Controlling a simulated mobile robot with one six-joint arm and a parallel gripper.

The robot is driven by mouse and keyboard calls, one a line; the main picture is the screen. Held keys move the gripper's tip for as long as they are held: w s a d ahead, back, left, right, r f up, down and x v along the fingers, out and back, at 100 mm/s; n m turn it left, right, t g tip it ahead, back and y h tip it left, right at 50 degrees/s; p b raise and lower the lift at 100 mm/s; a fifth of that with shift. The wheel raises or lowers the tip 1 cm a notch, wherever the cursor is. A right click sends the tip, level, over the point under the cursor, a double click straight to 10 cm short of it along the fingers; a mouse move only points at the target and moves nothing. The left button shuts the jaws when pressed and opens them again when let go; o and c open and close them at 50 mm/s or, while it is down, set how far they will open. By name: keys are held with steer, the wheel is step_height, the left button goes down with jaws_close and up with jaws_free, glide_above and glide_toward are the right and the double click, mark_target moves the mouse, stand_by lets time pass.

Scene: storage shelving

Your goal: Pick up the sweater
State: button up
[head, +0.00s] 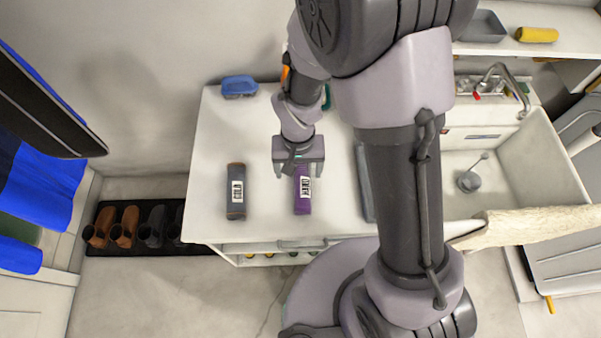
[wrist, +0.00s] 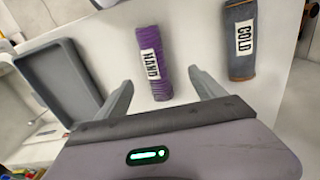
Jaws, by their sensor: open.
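No garment is plainly recognisable as a sweater. Two rolled fabric bundles lie on the white counter. The purple roll (head: 302,203) has a white label reading "HAND", clear in the wrist view (wrist: 148,38). The grey roll with brown ends (head: 236,207) has a label reading "COLD"; it also shows in the wrist view (wrist: 240,62). My gripper (head: 301,173) is open and empty, above the counter at the far end of the purple roll. In the wrist view, the purple roll shows between and beyond my fingertips (wrist: 160,78). The grey roll is outside them.
A grey tray (wrist: 93,68) lies to one side of the purple roll, partly hidden by my arm in the head view. A blue object (head: 239,85) sits at the counter's back left. A sink (head: 552,150) is at right. Shoes stand on a dark mat (head: 185,250) at left.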

mark_target(301, 182)
step_height(301, 182, down, 5)
steer(key=shift+w+f+b, duration=0.1)
steer(key=shift+b, duration=0.55)
steer(key=f+b, duration=0.1)
steer(key=f, duration=0.2)
steer(key=f+b, duration=0.1)
steer(key=f, duration=0.1)
steer(key=shift+w+d+f+b, duration=0.15)
steer(key=shift+w+d+b, duration=0.15)
steer(key=shift+w+d, duration=0.1)
steer(key=shift+s, duration=0.1)
steer(key=shift+c, duration=1.1)
jaws_close()
